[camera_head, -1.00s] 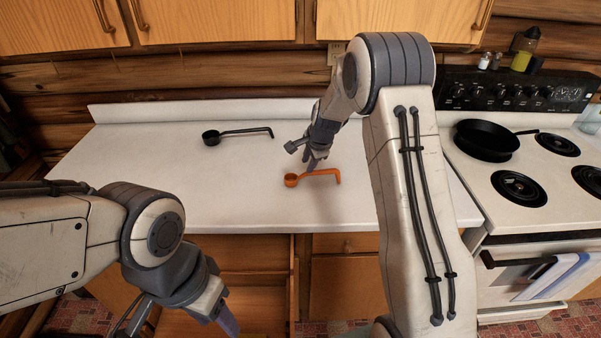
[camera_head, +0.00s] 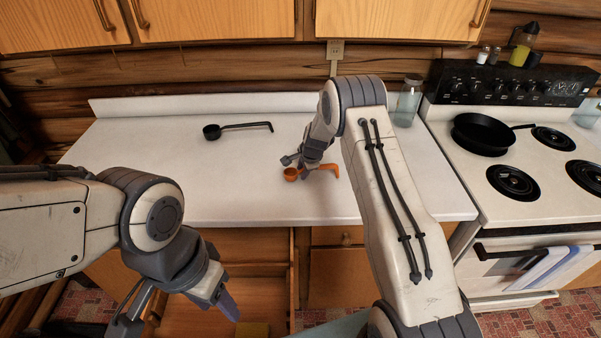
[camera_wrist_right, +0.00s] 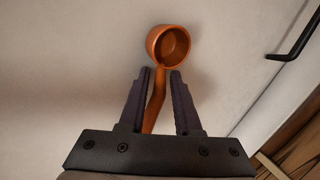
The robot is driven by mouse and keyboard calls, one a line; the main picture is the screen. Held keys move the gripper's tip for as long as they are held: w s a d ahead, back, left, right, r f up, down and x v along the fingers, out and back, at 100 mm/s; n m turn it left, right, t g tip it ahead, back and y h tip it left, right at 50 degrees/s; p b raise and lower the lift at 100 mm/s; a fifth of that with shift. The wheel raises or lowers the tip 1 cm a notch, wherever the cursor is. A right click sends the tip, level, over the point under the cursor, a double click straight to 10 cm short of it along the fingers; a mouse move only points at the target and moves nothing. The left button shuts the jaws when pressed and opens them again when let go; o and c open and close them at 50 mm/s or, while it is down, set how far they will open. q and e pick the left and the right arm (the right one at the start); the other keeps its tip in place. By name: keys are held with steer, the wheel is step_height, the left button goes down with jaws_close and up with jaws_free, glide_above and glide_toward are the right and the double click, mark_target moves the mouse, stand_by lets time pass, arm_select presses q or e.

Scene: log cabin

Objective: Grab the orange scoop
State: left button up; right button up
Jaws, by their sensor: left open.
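The orange scoop (camera_head: 290,174) lies on the white counter, its bowl to the left and its hooked handle to the right. My right gripper (camera_head: 304,172) is down over its handle. In the right wrist view the scoop's bowl (camera_wrist_right: 169,44) is just beyond the fingertips, and the handle runs back between the two fingers of my right gripper (camera_wrist_right: 161,72). The fingers stand apart, with gaps on both sides of the handle. My left gripper (camera_head: 222,300) hangs in front of the counter's front edge, away from the scoop, open and empty.
A black scoop (camera_head: 240,127) lies further back on the white counter (camera_head: 150,170). A stove (camera_head: 530,190) with a black pan (camera_head: 484,133) stands at the right. A glass jar (camera_head: 407,103) stands at the back right. An open drawer (camera_head: 255,270) is below the counter's front edge.

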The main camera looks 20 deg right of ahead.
jaws_close()
steer(key=shift+r, duration=0.1)
